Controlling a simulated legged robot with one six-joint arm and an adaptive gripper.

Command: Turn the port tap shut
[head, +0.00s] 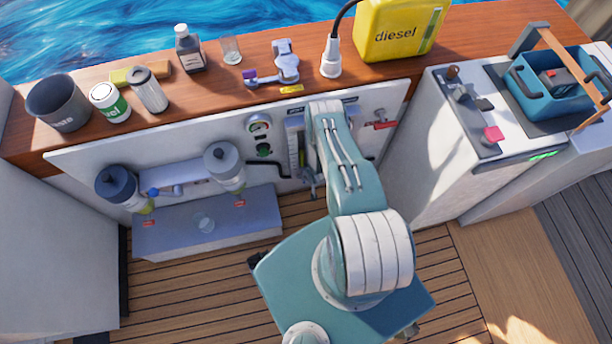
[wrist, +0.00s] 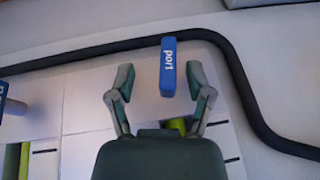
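The port tap's blue handle (wrist: 168,68), with "port" in white letters, stands upright in the wrist view. It lies between the two fingers of my gripper (wrist: 160,80), nearer the right finger. The fingers are spread open, with a visible gap to the handle on the left; whether the right finger touches it I cannot tell. The tap's body is mostly hidden behind my gripper, with a bit of green showing. In the head view my arm reaches to the white panel (head: 80,165) and hides the tap.
A black hose (wrist: 232,75) curves above and right of the handle. Another blue handle (wrist: 4,98) is cut off at the left edge. In the head view, filters (head: 222,165) stand left, a red-handled valve (head: 382,124) right, and a yellow diesel can (head: 400,30) on the wooden ledge.

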